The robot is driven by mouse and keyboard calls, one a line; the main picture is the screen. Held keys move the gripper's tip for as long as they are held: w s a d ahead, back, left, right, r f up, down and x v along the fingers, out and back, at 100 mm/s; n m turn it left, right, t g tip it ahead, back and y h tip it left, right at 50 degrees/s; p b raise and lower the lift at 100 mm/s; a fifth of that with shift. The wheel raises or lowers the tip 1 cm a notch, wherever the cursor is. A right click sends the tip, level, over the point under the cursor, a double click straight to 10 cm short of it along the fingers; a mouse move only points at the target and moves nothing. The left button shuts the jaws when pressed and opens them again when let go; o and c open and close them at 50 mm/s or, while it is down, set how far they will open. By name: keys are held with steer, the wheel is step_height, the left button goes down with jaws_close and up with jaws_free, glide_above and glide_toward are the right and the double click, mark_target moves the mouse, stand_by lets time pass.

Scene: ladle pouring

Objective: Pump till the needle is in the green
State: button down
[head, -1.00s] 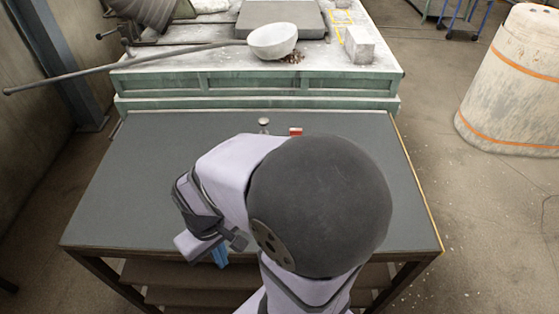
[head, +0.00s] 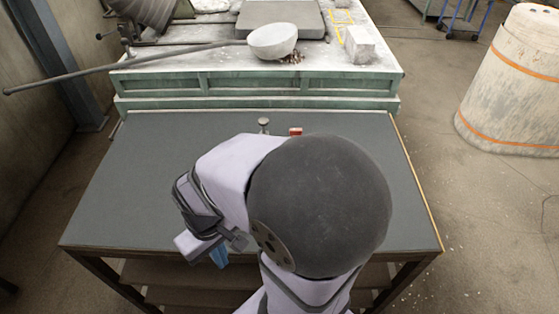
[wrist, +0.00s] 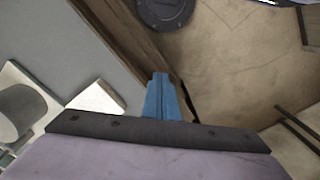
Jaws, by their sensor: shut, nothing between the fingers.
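A small pale round knob on a short stem (head: 264,122) stands near the back edge of the dark table (head: 145,190). It may be the pump's handle; the rest is hidden behind my arm. A small red and pale piece (head: 296,131) shows just right of it. No gauge face, needle or green zone can be made out. My gripper (head: 219,257) is at the table's front edge, well in front of the knob and to its left. Its blue fingers are together and empty, pointing down; they also show in the wrist view (wrist: 162,98), next to the table edge.
Behind the table is a green-sided bench (head: 250,84) with a pale ladle bowl (head: 272,42) on a long handle, a grey slab (head: 282,14) and a pale block (head: 359,44). A large pale drum (head: 515,85) stands on the floor at right. The table's left half is clear.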

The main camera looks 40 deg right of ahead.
steer(key=w+d+r+m+t+y, duration=0.1)
steer(key=w+d+r+m+t, duration=0.2)
steer(key=w+d, duration=0.55)
steer(key=w+d+r+m+t, duration=0.25)
steer(key=w+d+r, duration=0.25)
steer(key=w, duration=0.6)
steer(key=w+d+r+m+t, duration=0.1)
steer(key=d+r, duration=0.2)
steer(key=d, duration=0.4)
steer(key=w+d+r+m+t+h, duration=0.1)
steer(key=w+d+r+m, duration=0.1)
steer(key=d, duration=0.6)
steer(key=w+d+r+m+t+h, duration=0.1)
steer(key=w+d+r+m, duration=0.1)
steer(key=d, duration=0.6)
steer(key=shift+r+p, duration=0.3)
steer(key=shift+r, duration=0.55)
steer(key=shift+f+t, duration=0.1)
steer(key=shift+t, duration=0.15)
steer(key=b, duration=0.5)
glide_above(265, 123)
step_height(265, 123, down, 7)
steer(key=shift+d+f, duration=0.1)
steer(key=shift+f+b, duration=0.7)
steer(key=shift+b, duration=0.15)
